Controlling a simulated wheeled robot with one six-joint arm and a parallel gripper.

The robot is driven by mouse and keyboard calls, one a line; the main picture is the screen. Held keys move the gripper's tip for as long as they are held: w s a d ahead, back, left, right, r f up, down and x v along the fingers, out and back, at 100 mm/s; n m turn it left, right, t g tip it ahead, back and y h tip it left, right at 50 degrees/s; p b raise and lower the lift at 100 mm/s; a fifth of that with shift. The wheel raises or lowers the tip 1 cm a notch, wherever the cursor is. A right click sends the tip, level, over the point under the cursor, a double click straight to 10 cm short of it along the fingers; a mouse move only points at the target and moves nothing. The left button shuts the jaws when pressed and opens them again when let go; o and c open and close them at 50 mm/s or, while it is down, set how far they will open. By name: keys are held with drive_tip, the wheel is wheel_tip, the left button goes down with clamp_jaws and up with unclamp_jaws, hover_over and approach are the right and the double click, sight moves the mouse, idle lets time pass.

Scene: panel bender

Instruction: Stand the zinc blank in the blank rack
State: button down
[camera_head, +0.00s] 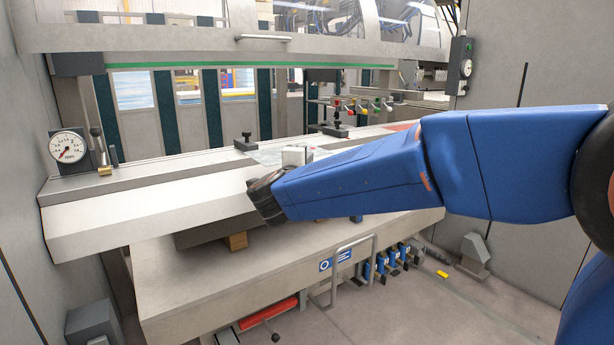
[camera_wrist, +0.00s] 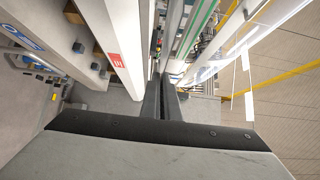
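My blue arm reaches in from the right in the head view, and its dark end joint hides my gripper there. In the wrist view two dark fingers of my gripper (camera_wrist: 163,98) lie close together, with only a narrow slot between them. I cannot make out whether a thin sheet sits in that slot. A thin pale grey, mottled sheet (camera_head: 266,154) shows on the machine bed behind the arm, partly hidden; I cannot tell if it is the zinc blank. A darker slab (camera_head: 205,232) lies under the bed's front edge above a wooden block (camera_head: 237,241). I cannot identify the blank rack.
The machine bed (camera_head: 150,212) overhangs a lower table (camera_head: 190,285) with a bent metal bar (camera_head: 352,246) at its front. A dial gauge (camera_head: 69,147) stands at left. Small clamps (camera_head: 246,143) stand on the bed. A red label (camera_wrist: 115,60) shows near the fingers.

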drive_tip(key=w+d+f, duration=0.3)
drive_tip(key=d+f, duration=0.7)
drive_tip(key=f, duration=0.5)
drive_tip(key=w+d+f, duration=0.4)
drive_tip(key=d+f, duration=0.5)
drive_tip(key=f, duration=0.7)
drive_tip(key=w+d+f, duration=0.3)
drive_tip(key=d+f, duration=0.7)
drive_tip(key=f, duration=0.5)
drive_tip(key=s+f+n+y, duration=0.2)
drive_tip(key=s+f+y, duration=0.1)
drive_tip(key=f, duration=1)
drive_tip(key=shift+s+f+n+t+y, duration=0.2)
drive_tip(key=shift+s+n+t+y, duration=0.15)
drive_tip(key=shift+y, duration=0.35)
drive_tip(key=shift+w, duration=0.15)
